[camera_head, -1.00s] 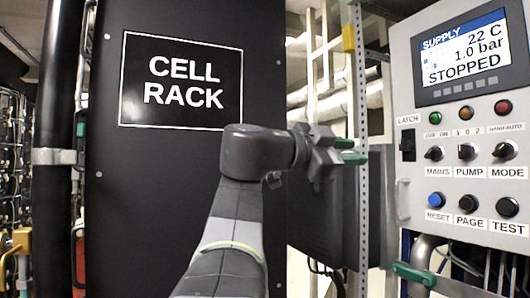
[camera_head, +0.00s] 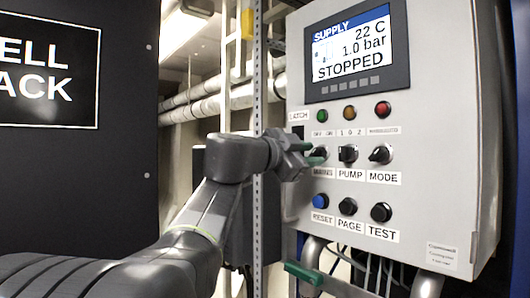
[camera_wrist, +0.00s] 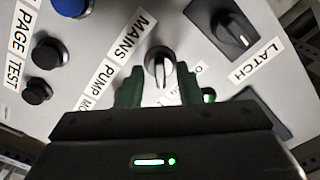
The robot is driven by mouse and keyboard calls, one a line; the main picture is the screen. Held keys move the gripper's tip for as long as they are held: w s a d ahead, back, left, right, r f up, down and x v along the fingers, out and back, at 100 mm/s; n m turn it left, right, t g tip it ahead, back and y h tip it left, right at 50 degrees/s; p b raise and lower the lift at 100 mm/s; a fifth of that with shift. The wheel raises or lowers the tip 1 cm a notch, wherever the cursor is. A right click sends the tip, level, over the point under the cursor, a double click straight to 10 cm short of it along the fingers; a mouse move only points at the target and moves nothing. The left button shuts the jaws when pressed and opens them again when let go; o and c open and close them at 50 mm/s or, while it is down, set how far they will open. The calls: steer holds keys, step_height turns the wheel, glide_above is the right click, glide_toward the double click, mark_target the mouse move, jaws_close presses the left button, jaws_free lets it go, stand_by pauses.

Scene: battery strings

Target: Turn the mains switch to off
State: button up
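The mains switch (camera_wrist: 160,68) is a dark round knob with a pale grip bar on the panel. In the wrist view it sits between the two green fingers of my gripper (camera_wrist: 160,88), which are open with one on each side. I see a gap at each side of the knob. The small off/on marks are partly hidden, so I cannot tell the switch's setting.
The PUMP (camera_head: 348,154) and MODE (camera_head: 381,154) knobs stand to the right. The blue RESET (camera_head: 320,201), PAGE and TEST buttons lie below. Lamps and a screen (camera_head: 350,55) reading STOPPED are above. A dark latch handle (camera_wrist: 232,32) is close by. A metal post (camera_head: 257,100) stands left of the panel.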

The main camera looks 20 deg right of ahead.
steer(key=shift+c, duration=0.4)
jaws_close()
steer(key=shift+f+n+b, duration=0.1)
steer(key=shift+n+b, duration=0.3)
steer(key=shift+b, duration=0.05)
steer(key=n+b, duration=0.4)
steer(key=n, duration=0.7)
steer(key=shift+n+b, duration=0.3)
steer(key=shift+b, duration=0.1)
steer(key=n, duration=0.5)
steer(key=shift+s+n+p, duration=0.1)
steer(key=shift+n+p, duration=0.2)
steer(key=shift+p, duration=0.05)
